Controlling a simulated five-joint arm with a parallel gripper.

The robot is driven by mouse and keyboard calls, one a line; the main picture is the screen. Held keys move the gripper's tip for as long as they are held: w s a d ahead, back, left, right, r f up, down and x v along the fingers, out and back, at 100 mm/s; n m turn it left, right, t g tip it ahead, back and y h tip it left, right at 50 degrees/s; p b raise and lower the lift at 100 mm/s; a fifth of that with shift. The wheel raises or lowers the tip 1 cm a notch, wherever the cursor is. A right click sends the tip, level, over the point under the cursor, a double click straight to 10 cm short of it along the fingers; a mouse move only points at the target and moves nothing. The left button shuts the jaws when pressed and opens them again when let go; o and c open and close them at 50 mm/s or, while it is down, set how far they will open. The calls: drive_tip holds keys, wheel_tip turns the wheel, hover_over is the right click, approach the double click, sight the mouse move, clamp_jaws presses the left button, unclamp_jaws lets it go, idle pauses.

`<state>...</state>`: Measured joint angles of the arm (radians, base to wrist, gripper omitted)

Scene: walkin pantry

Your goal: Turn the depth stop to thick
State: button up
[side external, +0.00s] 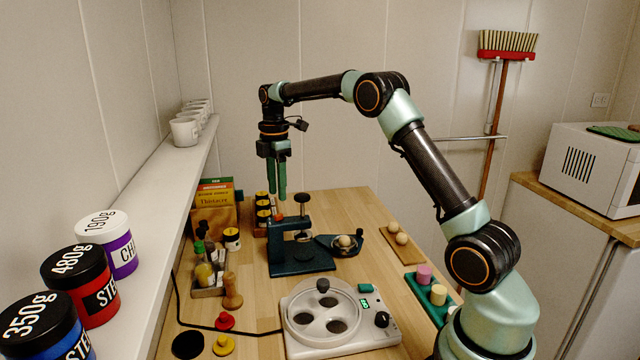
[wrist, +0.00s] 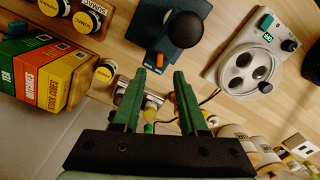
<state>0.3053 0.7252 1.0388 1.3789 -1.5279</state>
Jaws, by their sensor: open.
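A dark blue press (side external: 298,262) stands mid-table, with a black round knob (side external: 302,198) on its upright post and a small orange piece (side external: 279,217) on its upper left. In the wrist view the press (wrist: 160,38) is beyond the fingertips, with its black knob (wrist: 186,29) and the orange piece (wrist: 168,16). I cannot tell which part is the depth stop, and no thick marking is legible. My gripper (side external: 277,195) points down above the press's left side, its fingers apart and empty. It also shows in the wrist view (wrist: 159,73).
A white round-topped machine (side external: 360,335) stands in front, with a cable running left. Jars (side external: 263,215), boxes (side external: 215,195) and a small bottle tray (side external: 208,290) are left of the press. A dark pan (side external: 352,250) holding balls is at its right. A shelf (side external: 165,205) borders the left.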

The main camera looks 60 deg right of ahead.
sight(279, 217)
wheel_tip(279, 217, down, 6)
drive_tip(key=shift+f, duration=0.1)
idle(0.4)
clamp_jaws()
